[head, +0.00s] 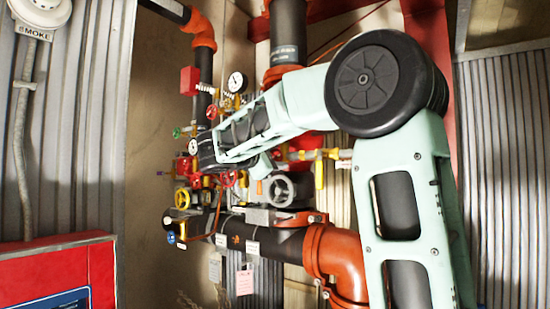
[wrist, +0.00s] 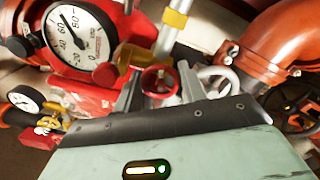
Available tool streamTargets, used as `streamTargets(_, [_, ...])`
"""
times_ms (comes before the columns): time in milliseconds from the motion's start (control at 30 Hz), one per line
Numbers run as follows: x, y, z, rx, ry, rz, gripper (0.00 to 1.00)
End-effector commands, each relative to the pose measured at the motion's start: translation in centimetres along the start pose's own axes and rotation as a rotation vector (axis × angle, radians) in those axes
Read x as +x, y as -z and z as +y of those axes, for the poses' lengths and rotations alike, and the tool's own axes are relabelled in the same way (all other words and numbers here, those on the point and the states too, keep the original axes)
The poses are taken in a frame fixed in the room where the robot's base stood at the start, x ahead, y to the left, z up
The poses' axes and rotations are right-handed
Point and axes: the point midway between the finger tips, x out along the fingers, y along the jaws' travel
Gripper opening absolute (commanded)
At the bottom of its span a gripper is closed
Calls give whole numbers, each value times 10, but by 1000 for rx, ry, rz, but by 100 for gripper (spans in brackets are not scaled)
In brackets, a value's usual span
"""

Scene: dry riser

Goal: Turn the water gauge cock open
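In the wrist view a large round pressure gauge (wrist: 78,36) with a white face and red housing is at the upper left. A brass fitting (wrist: 128,58) with a red knob (wrist: 105,74) sits beside it. A small red handwheel (wrist: 159,82) shows between the fingers of my gripper (wrist: 160,90). The fingers are apart, with nothing clearly gripped; I cannot tell whether they touch the wheel. I cannot tell for certain which fitting is the water gauge cock. In the head view my arm covers part of the valve cluster, and my fingertips are hidden.
An orange-red pipe elbow (wrist: 275,45) is at the upper right. A smaller gauge (wrist: 24,102) is at left.

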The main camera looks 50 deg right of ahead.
Motion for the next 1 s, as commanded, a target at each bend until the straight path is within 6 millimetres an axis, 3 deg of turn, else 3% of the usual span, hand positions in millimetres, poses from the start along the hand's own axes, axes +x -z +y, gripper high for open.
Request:
streamTargets(467, [-1, 0, 0, -84, 1, 1, 18])
streamTargets(1000, [-1, 0, 2, -549, 1, 2, 18])
